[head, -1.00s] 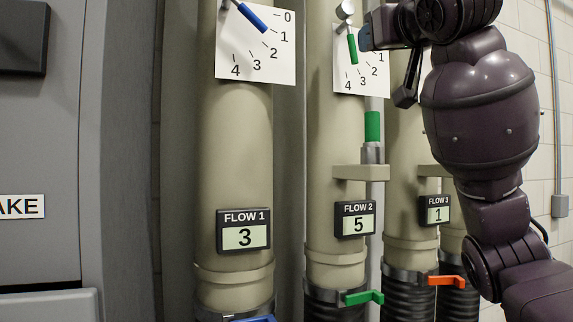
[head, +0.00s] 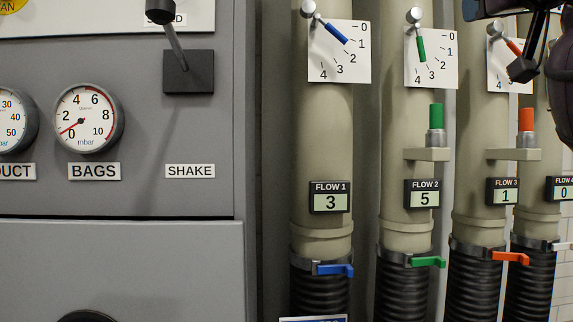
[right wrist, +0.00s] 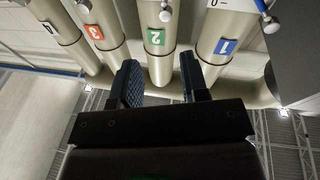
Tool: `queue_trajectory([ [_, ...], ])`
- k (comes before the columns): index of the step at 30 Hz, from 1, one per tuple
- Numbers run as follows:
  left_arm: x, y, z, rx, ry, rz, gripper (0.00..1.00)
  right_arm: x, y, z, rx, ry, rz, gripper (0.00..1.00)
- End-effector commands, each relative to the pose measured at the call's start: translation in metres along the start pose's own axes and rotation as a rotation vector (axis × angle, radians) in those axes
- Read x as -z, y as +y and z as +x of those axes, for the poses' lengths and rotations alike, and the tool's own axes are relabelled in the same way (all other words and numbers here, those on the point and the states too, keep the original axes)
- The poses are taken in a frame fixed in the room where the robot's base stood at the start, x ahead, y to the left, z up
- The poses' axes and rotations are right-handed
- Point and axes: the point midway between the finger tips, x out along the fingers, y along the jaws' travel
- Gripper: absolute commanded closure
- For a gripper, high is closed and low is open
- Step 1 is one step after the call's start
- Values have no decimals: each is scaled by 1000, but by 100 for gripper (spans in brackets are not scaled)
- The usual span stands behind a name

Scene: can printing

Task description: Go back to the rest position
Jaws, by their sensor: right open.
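My right gripper (right wrist: 160,85) is open and empty in the right wrist view, pointing up toward the beige pipes. In the head view only part of it (head: 525,55) shows at the top right corner, near the dial of the third pipe. The blue lever (head: 331,30) on the first pipe, the green lever (head: 421,47) on the second and the red lever (head: 513,46) on the third stand in front of numbered dials. The displays read 3 on flow 1 (head: 331,198), 5 on flow 2 (head: 423,194) and 1 on flow 3 (head: 503,191). My left gripper is not in view.
A grey panel with a bags gauge (head: 88,117) and a shake lever (head: 175,45) stands at the left. Blue, green and orange valve handles (head: 336,270) (head: 428,262) (head: 511,258) stick out low on the pipes. Brackets jut out between the pipes.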

Motion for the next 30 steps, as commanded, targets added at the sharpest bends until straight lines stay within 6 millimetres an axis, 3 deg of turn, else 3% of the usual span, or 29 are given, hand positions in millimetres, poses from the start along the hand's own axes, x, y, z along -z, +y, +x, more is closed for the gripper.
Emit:
queue_trajectory([
  [11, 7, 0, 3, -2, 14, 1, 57, 53, -14, -9, 29, 347, -113, 59],
  [16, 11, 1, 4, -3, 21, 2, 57, 47, -33, 1, 54, 448, -156, 59],
  [23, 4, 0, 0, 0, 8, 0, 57, -12, -64, 34, 101, 493, -205, 59],
  [26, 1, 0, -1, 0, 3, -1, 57, -52, -77, 50, 124, 489, -219, 59],
  [30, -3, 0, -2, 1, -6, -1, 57, -121, -96, 69, 160, 463, -232, 59],
])
